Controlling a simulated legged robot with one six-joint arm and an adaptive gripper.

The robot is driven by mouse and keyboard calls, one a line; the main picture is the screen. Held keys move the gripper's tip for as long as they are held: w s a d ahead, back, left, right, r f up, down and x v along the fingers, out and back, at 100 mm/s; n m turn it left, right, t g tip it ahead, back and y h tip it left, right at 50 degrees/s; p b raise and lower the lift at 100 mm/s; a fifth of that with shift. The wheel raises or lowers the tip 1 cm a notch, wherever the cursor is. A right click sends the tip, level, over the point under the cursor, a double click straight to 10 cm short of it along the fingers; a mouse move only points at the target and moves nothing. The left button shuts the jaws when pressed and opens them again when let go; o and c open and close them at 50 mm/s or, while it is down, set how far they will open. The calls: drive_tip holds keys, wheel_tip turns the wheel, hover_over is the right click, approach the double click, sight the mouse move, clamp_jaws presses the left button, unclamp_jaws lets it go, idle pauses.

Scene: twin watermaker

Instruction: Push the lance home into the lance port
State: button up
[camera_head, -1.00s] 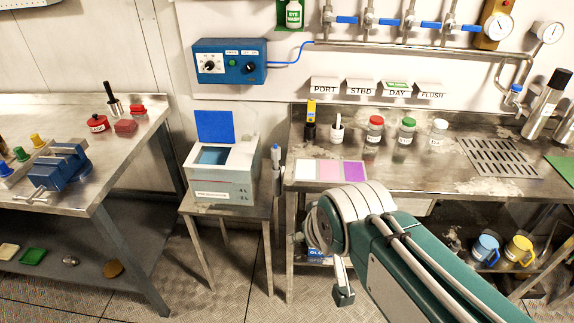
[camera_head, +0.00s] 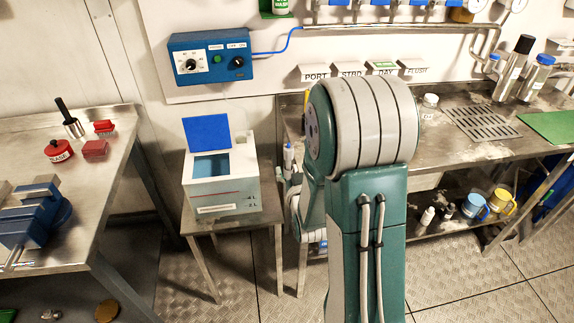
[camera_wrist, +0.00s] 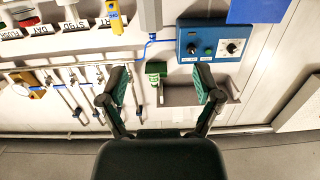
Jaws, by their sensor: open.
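I cannot surely pick out the lance or the lance port. An upright pale rod-like thing with a blue part near its top (camera_head: 289,158) stands just right of the white box, partly behind my arm. The white box (camera_head: 225,196) sits on a small metal stool, with its blue flap (camera_head: 208,131) raised and a blue opening showing. My gripper (camera_wrist: 160,75) is open in the wrist view, with nothing between its fingers. That view is upside down and faces the wall. In the head view my gripper is hidden behind my arm.
A blue control box (camera_head: 211,58) hangs on the wall. The right bench (camera_head: 440,150) carries a drain grille (camera_head: 482,122) and bottles. The left bench (camera_head: 110,150) holds a blue vise (camera_head: 30,212) and red items. My arm covers the middle.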

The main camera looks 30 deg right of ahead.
sight(289, 153)
drive_tip(key=shift+t+h, duration=0.3)
drive_tip(key=shift+t, duration=0.2)
drive_tip(key=w, duration=0.1)
drive_tip(key=w+d, duration=0.1)
drive_tip(key=w+f, duration=0.1)
drive_tip(key=shift+w+d, duration=0.2)
drive_tip(key=shift+w, duration=0.2)
drive_tip(key=x, duration=0.6)
drive_tip(key=shift+s+d+f, duration=0.15)
drive_tip(key=shift+d+f, duration=0.2)
drive_tip(key=shift+f, duration=0.05)
drive_tip(key=shift+w, duration=0.25)
clamp_jaws()
